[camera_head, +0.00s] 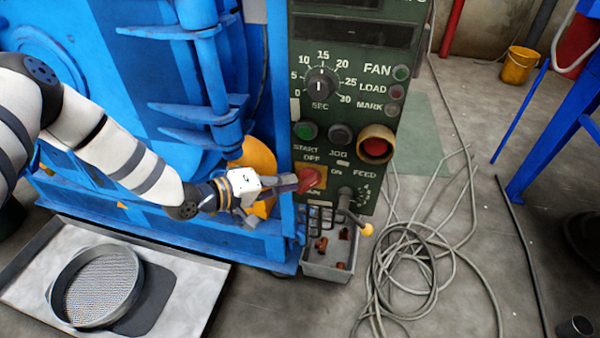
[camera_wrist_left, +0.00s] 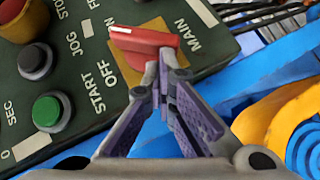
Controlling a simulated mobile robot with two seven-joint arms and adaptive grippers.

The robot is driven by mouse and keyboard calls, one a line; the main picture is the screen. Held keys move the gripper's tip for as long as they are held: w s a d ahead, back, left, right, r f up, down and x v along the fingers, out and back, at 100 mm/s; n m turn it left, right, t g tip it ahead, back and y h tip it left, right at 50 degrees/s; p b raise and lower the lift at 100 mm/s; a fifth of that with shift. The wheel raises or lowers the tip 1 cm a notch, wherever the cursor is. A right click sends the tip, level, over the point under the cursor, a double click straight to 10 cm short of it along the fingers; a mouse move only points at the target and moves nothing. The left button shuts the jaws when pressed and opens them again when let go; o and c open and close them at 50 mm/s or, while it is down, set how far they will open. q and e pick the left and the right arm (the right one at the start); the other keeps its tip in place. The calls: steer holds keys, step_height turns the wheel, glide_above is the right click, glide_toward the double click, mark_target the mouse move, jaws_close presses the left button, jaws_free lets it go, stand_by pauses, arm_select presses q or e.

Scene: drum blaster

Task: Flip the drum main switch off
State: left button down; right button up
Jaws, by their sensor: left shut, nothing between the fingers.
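The drum main switch is a red rotary handle (camera_head: 311,179) on a yellow plate, low on the dark green control panel (camera_head: 345,110). It also shows in the left wrist view (camera_wrist_left: 143,39), its handle slanting a little, with OFF and MAIN lettering near it. My left gripper (camera_head: 292,183) reaches in from the left. Its fingertips (camera_wrist_left: 165,60) are shut with nothing between them and lie at the right end of the red handle. Whether they touch it I cannot tell. The fingers cover part of the yellow plate. My right gripper is not in view.
Green START (camera_head: 306,130) and dark JOG (camera_head: 341,134) buttons sit above the switch; a red button (camera_head: 375,147) is to the right. Coiled cables (camera_head: 410,280) lie on the floor.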

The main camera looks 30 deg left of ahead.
arm_select(q)
steer(key=shift+f+n+t+h+b, duration=0.55)
steer(key=shift+n+h+b, duration=0.2)
steer(key=shift+b, duration=1)
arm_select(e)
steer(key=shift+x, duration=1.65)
arm_select(q)
steer(key=shift+f+n+t+h+b, duration=0.4)
steer(key=shift+n+t+b, duration=0.15)
steer(key=shift+b, duration=0.5)
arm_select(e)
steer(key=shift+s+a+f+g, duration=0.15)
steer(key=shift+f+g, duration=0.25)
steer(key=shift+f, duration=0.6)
arm_select(q)
steer(key=shift+d+f+b, duration=0.1)
steer(key=shift+f+b, duration=0.2)
steer(key=shift+b, duration=0.3)
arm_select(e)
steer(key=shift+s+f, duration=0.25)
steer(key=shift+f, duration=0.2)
